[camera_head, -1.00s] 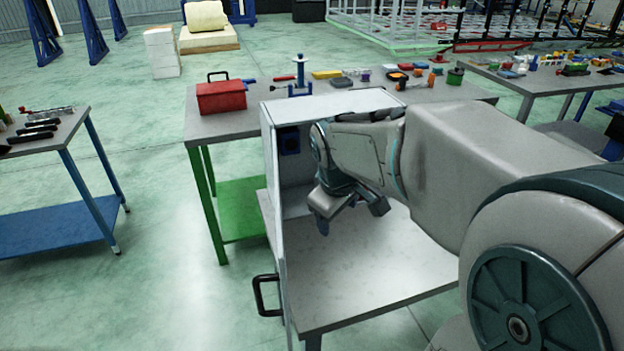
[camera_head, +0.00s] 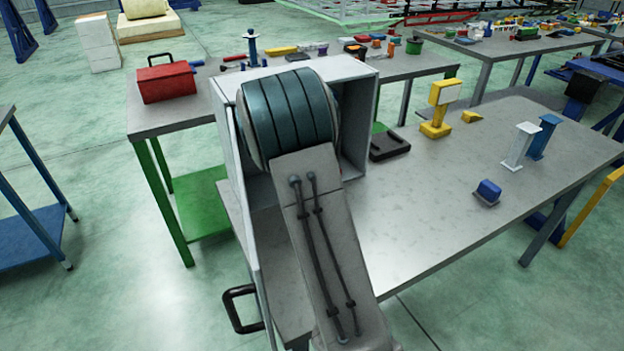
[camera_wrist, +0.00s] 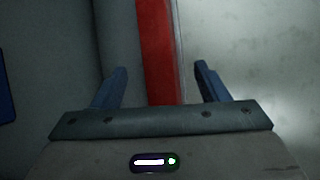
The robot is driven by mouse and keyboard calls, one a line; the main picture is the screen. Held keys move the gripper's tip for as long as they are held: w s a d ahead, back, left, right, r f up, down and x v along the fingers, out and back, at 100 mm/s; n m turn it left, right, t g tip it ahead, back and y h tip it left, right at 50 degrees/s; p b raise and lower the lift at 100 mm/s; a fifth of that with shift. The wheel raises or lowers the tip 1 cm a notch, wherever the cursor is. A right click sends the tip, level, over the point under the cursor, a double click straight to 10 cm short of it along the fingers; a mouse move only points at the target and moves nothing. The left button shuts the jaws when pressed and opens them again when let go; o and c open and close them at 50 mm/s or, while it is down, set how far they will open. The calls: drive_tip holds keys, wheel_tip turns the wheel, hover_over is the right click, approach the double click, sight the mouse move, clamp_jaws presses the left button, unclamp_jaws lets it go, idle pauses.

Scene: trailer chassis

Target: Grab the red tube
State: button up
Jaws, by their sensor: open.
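In the wrist view a long red thing (camera_wrist: 158,50), which looks like the red tube, runs from the top edge down to between the jaws of my gripper (camera_wrist: 160,82). In the head view my arm reaches into an open grey cabinet (camera_head: 356,125) on the near table. The arm hides the gripper and the tube there.
The cabinet's open door with a black handle (camera_head: 240,308) stands at the left of my arm. The near table (camera_head: 420,220) holds a yellow stand (camera_head: 438,108), a black case (camera_head: 388,145) and a blue block (camera_head: 487,192) to the right. A red toolbox (camera_head: 166,80) sits on the table behind.

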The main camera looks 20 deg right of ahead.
drive_tip(key=shift+d+p+x, duration=0.2)
drive_tip(key=shift+p+x, duration=0.2)
drive_tip(key=shift+x, duration=2.35)
drive_tip(key=shift+r, duration=0.1)
drive_tip(key=c, duration=1.5)
